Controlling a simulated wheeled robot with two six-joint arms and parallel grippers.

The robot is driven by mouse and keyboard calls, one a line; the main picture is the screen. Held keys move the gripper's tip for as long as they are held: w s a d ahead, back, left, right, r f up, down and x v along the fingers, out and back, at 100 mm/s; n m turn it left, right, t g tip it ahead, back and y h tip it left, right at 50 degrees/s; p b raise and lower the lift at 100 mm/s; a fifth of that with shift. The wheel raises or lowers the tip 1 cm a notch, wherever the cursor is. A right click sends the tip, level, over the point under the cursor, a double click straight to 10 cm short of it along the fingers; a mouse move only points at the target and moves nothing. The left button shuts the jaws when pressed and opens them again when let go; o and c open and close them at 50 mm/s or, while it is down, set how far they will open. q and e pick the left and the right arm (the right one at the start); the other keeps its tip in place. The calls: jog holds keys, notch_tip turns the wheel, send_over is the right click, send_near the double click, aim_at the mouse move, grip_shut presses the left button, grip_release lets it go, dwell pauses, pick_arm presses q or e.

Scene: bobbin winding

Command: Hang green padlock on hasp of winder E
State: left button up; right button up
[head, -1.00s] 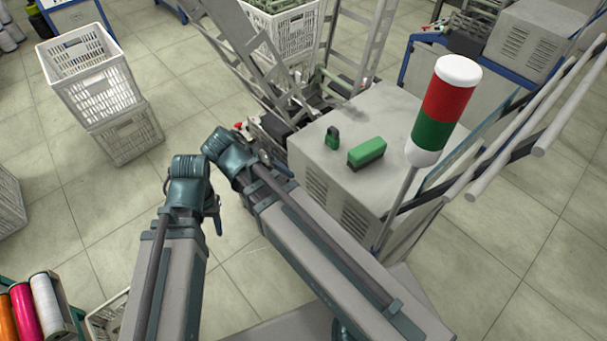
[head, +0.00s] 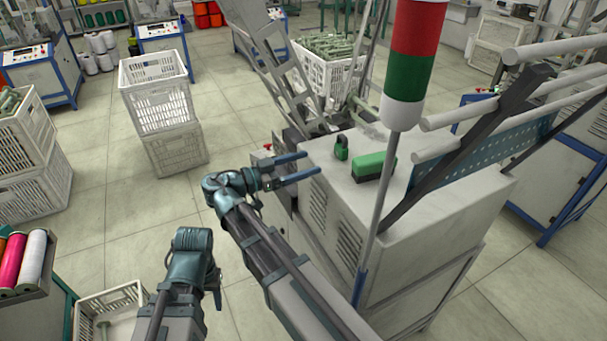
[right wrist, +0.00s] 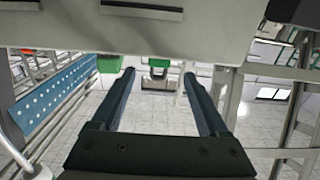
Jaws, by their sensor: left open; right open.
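The green padlock (head: 341,151) stands on the light grey top of the winder cabinet (head: 325,180), near its left edge. It also shows in the right wrist view (right wrist: 158,65), ahead of and between the two fingers. My right gripper (head: 312,163) is open and empty beside the cabinet's left edge, its fingers pointing toward the padlock without touching it. My left gripper (head: 217,290) is open, low over the floor at the left, mostly hidden by its own wrist. I cannot make out the hasp or a winder letter.
A green block with a dark base (head: 373,167) lies right of the padlock. A red, green and white signal tower (head: 414,50) rises on a pole in front of the cabinet. Grey rails (head: 490,105) jut out at the right. Stacked white crates (head: 160,95) stand left; floor between is clear.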

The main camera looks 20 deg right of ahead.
aim_at(338, 153)
jog(key=shift+w+d, duration=0.2)
jog(key=shift+d, duration=2.05)
jog(key=shift+w+d, duration=0.15)
jog(key=shift+d, duration=2.05)
grip_shut()
notch_tip(338, 153, up, 5)
jog(key=p, duration=0.5)
jog(key=shift+r, duration=0.1)
notch_tip(338, 153, up, 6)
jog(key=p, duration=0.6)
